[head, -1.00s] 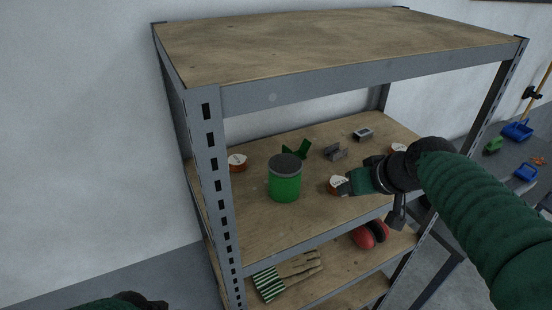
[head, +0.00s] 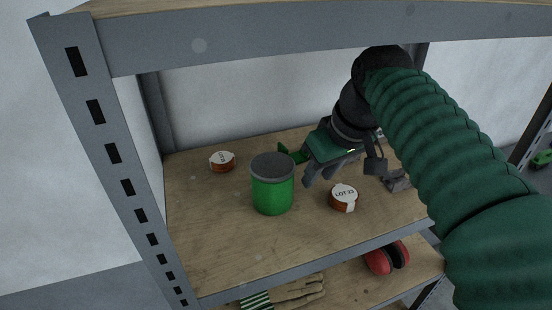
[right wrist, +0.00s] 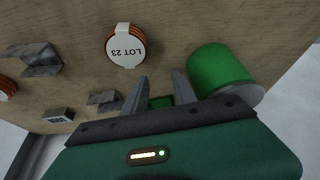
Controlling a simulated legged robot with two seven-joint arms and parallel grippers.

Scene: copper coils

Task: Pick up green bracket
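The green bracket (head: 290,153) lies on the middle shelf behind the green can, partly hidden by the can and my right gripper. My right gripper (head: 319,180) is above the shelf beside it, reaching in from the right. In the right wrist view, the two grey fingers (right wrist: 160,76) are apart, with a small part of the green bracket (right wrist: 161,101) between them, near their bases. The gripper's body hides the rest. I cannot tell whether a finger touches it. My left gripper is not in view.
A green can (head: 272,190) with a grey lid stands close to the gripper. A copper coil labelled LOT 23 (head: 343,199) lies in front; another coil (head: 222,161) is at the left. Grey brackets (right wrist: 103,100) lie nearby. The upper shelf (head: 300,38) is overhead.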

